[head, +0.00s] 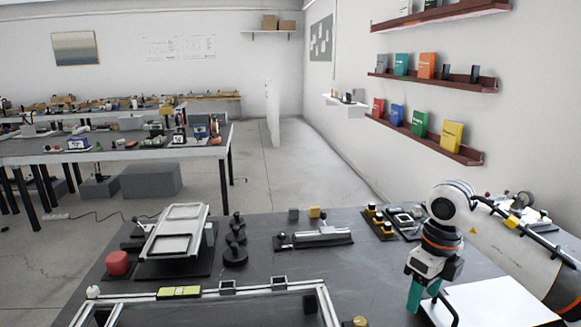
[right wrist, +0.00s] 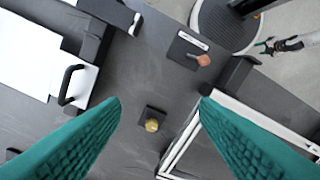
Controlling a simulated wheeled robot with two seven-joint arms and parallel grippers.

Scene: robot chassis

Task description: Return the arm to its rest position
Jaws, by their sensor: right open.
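My right gripper (head: 418,296) hangs at the lower right of the head view, at the front of the dark table, by a white panel. In the right wrist view its two teal fingers (right wrist: 160,105) stand wide apart with nothing between them. Below the gap lies a small brass knob on a black base (right wrist: 152,124), apart from the fingers. A small, distant device with teal tips (right wrist: 268,46), apparently my left gripper, shows at the upper right of the right wrist view. Its opening is too small to tell.
The dark table (head: 262,255) carries an aluminium frame (head: 322,298), a tilted tray fixture (head: 172,235), a red knob (head: 118,263) and a white panel with a black handle (head: 490,303). Wall shelves (head: 425,138) stand at the right. Bare tabletop lies around the brass knob.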

